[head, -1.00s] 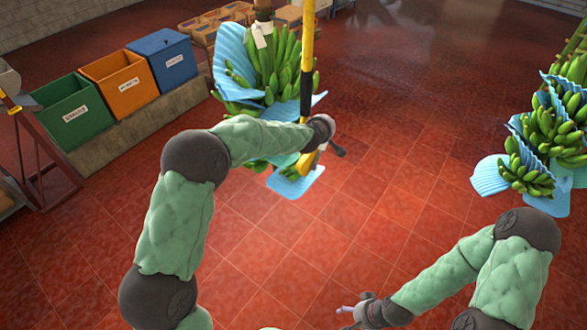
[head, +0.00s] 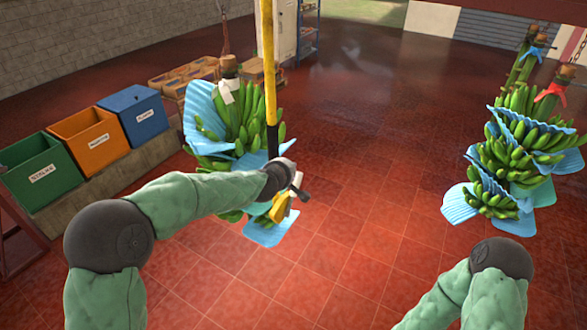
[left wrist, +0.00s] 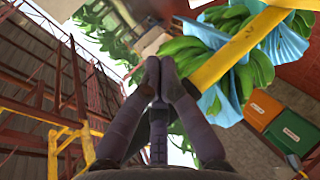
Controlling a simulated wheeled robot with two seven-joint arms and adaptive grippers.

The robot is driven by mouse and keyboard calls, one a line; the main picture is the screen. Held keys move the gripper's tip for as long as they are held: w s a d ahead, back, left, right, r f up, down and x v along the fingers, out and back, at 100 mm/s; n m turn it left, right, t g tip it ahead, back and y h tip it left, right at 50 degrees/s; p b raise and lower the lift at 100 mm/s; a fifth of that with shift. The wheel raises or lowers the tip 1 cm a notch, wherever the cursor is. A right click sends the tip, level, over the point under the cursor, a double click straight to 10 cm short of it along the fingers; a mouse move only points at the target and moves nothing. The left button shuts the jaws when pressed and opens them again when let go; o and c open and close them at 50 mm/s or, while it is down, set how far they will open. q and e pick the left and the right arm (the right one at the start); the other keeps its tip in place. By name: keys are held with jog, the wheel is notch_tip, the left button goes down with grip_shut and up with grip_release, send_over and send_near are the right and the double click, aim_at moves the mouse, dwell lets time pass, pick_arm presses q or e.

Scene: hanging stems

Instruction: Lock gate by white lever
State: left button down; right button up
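A yellow bar (head: 267,65), likely part of the gate, hangs upright in front of a banana bunch in the head view. It crosses the left wrist view diagonally (left wrist: 235,50). My left gripper (head: 303,194) is beside the bar's lower part, near a small pale piece (head: 297,180) that may be the white lever. In the left wrist view its fingers (left wrist: 160,62) come together at the tips, with nothing clearly between them. My right gripper is below the head view's edge.
A banana bunch with blue sheets (head: 208,125) hangs just behind the bar; another (head: 520,150) hangs at right. Green (head: 40,172), orange (head: 88,140) and blue (head: 138,115) bins stand on a ledge at left. The red floor between the bunches is clear.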

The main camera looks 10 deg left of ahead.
pick_arm(q)
jog(key=s+f+m+g+b, duration=0.2)
jog(key=s+f+b, duration=0.25)
jog(key=f, duration=0.85)
jog(key=s+f+m+g+b, duration=0.2)
jog(key=s+f+b, duration=0.25)
jog(key=f, duration=0.85)
jog(key=s+f+m+g+b, duration=0.15)
jog(key=s+f+b, duration=0.35)
jog(key=f, duration=0.8)
jog(key=s+d+f+m+g+h+b, duration=0.1)
jog(key=s+f+b, duration=0.5)
jog(key=s+f, duration=0.8)
jog(key=s+d+f+m+g+h+b, duration=0.1)
jog(key=s+d+f+m+g+b, duration=0.2)
jog(key=s+f, duration=1.1)
jog(key=m+g+b, duration=0.2)
jog(key=m+b, duration=0.1)
jog(key=shift+f, duration=0.2)
pick_arm(e)
notch_tip(320, 180, down, 26)
jog(key=shift+s+d, duration=0.2)
jog(key=shift+s, duration=0.05)
pick_arm(q)
jog(key=shift+m+g, duration=0.25)
